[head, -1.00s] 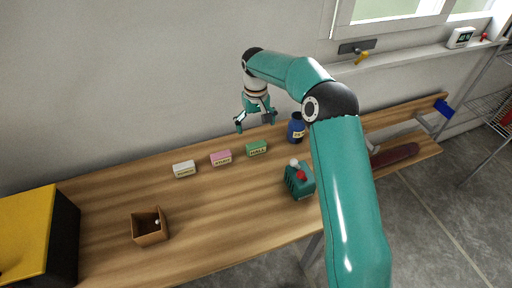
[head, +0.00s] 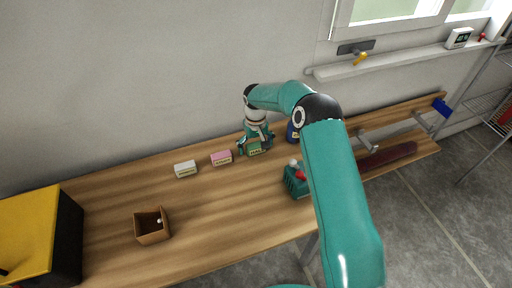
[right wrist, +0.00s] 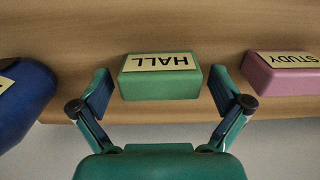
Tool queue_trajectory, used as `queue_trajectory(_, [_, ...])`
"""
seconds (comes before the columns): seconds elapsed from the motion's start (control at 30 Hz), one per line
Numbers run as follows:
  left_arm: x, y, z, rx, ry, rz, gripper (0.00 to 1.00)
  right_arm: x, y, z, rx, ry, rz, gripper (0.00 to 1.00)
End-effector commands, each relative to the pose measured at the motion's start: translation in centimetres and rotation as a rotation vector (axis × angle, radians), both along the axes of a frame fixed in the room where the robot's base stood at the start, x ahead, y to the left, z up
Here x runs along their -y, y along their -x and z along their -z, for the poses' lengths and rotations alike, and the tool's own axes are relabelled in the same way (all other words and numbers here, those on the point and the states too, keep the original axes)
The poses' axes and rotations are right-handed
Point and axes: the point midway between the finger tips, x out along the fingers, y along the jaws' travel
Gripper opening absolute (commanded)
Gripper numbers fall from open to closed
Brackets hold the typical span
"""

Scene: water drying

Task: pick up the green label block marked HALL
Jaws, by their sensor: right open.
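The green HALL block (right wrist: 160,86) lies on the wooden bench, its label upside down in the right wrist view. It also shows in the head view (head: 254,150), partly covered by my right gripper. My right gripper (head: 255,149) is open, with one finger on each side of the block; in the right wrist view (right wrist: 160,92) there is a gap between each finger and the block. The pink STUDY block (right wrist: 284,74) lies to the right there, and in the head view (head: 221,158) it is left of the green one. My left gripper is not in view.
A white block (head: 185,169) stands left of the pink one. An open brown box (head: 151,227) and a yellow-black case (head: 40,235) are at the left.

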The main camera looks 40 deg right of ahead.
Motion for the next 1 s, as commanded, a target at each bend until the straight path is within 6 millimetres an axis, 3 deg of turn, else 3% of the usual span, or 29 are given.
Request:
queue_trajectory(0.1, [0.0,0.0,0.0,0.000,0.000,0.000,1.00,0.0,0.0,0.0,0.000,0.000,0.000,1.00])
queue_trajectory(0.4, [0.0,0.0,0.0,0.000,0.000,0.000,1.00,0.0,0.0,0.0,0.000,0.000,0.000,0.50])
queue_trajectory(0.77, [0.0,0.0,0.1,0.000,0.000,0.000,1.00,0.0,-0.1,-0.2,0.001,0.000,-0.001,0.48])
queue_trajectory(1.0, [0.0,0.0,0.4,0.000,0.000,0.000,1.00,-0.1,-0.2,-1.9,0.004,0.001,-0.001,0.48])
